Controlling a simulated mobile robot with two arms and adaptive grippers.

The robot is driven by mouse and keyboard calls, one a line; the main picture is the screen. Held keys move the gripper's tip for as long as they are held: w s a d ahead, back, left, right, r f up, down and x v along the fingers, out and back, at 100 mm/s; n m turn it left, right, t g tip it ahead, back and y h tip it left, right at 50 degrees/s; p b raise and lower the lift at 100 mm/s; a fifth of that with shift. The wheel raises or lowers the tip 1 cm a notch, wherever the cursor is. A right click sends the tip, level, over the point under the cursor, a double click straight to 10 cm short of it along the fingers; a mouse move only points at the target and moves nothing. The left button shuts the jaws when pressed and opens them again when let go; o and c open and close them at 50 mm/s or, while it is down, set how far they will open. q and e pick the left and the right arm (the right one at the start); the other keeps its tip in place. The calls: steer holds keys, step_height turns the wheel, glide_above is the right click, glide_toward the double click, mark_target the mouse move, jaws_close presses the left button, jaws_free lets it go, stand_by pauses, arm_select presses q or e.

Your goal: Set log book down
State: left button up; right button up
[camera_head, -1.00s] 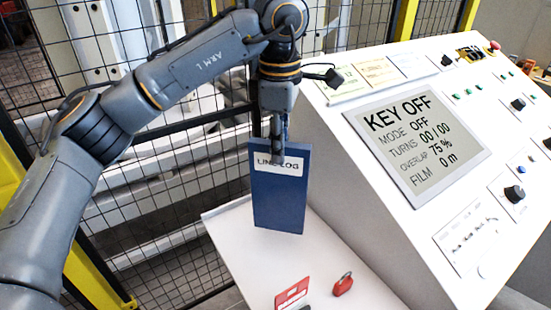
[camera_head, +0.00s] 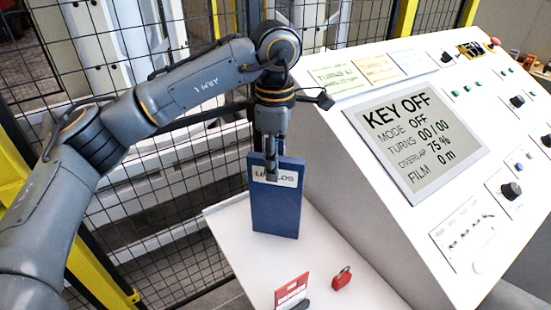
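The blue log book (camera_head: 276,212) stands upright over the white side shelf (camera_head: 228,232), with its white label (camera_head: 289,178) partly covered by a finger. My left gripper (camera_head: 271,165) comes down from above and is shut on the top edge of the log book, one finger in front of the cover. The book's lower edge is at or very close to the shelf surface; I cannot tell whether it touches. My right gripper is not in view.
A red tag (camera_head: 291,290) and a red padlock (camera_head: 342,278) lie on the shelf's front part. The sloped control console (camera_head: 360,215) with its "KEY OFF" display (camera_head: 415,140) rises to the right. A black mesh fence (camera_head: 150,200) stands behind.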

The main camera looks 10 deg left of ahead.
arm_select(q)
steer(key=shift+r, duration=0.15)
steer(key=shift+r, duration=0.25)
step_height(320, 180, up, 12)
steer(key=shift+f+b, duration=0.25)
steer(key=shift+b, duration=0.15)
